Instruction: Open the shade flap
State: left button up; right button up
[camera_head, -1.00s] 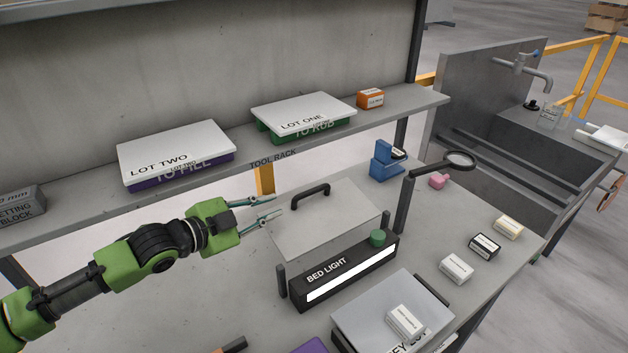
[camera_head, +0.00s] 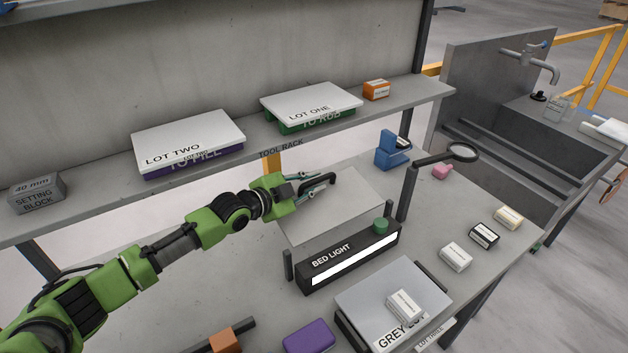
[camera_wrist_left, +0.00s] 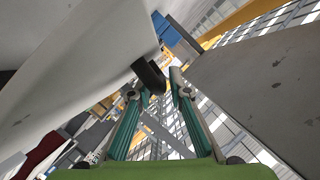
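The shade flap (camera_head: 345,210) is a flat light-grey panel behind the black bed light (camera_head: 350,258), with a black bar handle (camera_head: 331,178) near its far left edge. My left gripper (camera_head: 318,187) is open, its fingertips at the left part of the handle. In the left wrist view the dark handle (camera_wrist_left: 150,75) shows at the tips, by the left finger, with a gap still between the fingers (camera_wrist_left: 160,92). I cannot tell whether a finger touches it. My right gripper is not in view.
The tool rack shelf (camera_head: 262,152) runs close behind the arm, carrying the Lot Two box (camera_head: 190,140) and the Lot One box (camera_head: 312,103). A magnifier post (camera_head: 408,190) stands right of the flap. Small cartons lie at the right; a grey tray box (camera_head: 390,290) is in front.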

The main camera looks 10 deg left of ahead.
pick_arm(q)
jog(key=shift+w+d+f, duration=0.15)
jog(key=shift+w, duration=0.1)
grip_shut()
